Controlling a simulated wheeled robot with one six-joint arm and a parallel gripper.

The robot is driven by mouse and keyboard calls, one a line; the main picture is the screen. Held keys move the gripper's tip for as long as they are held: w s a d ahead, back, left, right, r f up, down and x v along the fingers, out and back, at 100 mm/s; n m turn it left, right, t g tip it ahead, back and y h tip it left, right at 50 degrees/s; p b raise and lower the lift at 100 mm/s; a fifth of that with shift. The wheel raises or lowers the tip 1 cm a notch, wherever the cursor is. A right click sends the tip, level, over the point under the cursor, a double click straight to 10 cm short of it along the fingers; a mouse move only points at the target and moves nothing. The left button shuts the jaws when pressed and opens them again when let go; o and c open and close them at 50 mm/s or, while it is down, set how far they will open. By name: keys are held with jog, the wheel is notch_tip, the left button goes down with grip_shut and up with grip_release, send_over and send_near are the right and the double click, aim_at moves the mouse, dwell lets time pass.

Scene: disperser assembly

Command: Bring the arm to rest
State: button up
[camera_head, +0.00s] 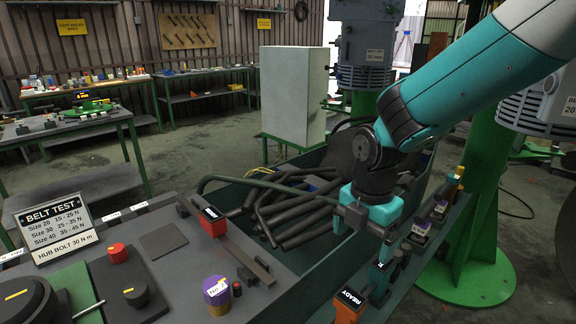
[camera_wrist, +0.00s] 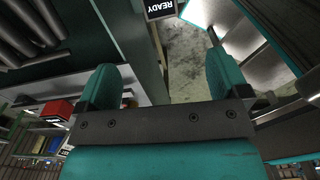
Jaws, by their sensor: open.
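My arm reaches in from the upper right in the head view. My gripper (camera_head: 366,236) points down beside the right edge of a long bin (camera_head: 307,246). It is near a narrow shelf (camera_head: 424,258) carrying small labelled items. In the wrist view my gripper (camera_wrist: 163,78) shows two teal fingers standing well apart, with nothing between them. Floor and a READY label (camera_wrist: 160,8) show beyond the fingers. The READY label also shows on an orange block (camera_head: 347,311) at the bottom of the head view.
The bin holds several dark hoses (camera_head: 292,208). A bench at the left carries a BELT TEST sign (camera_head: 55,221), a red block (camera_head: 212,222) and a purple and yellow cylinder (camera_head: 217,293). A green column (camera_head: 467,215) stands at the right. A grey cabinet (camera_head: 292,95) stands behind.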

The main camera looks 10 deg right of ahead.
jog(key=s+a+r+m+y, duration=0.2)
jog(key=s+r+m, duration=0.2)
jog(key=s+m, duration=0.4)
jog(key=s+a+r+m+y, duration=0.2)
jog(key=s+r+m, duration=0.2)
jog(key=s+m, duration=0.5)
jog(key=shift+s+a+r+m, duration=0.3)
jog(key=shift+s+a, duration=0.1)
jog(key=shift+s, duration=0.35)
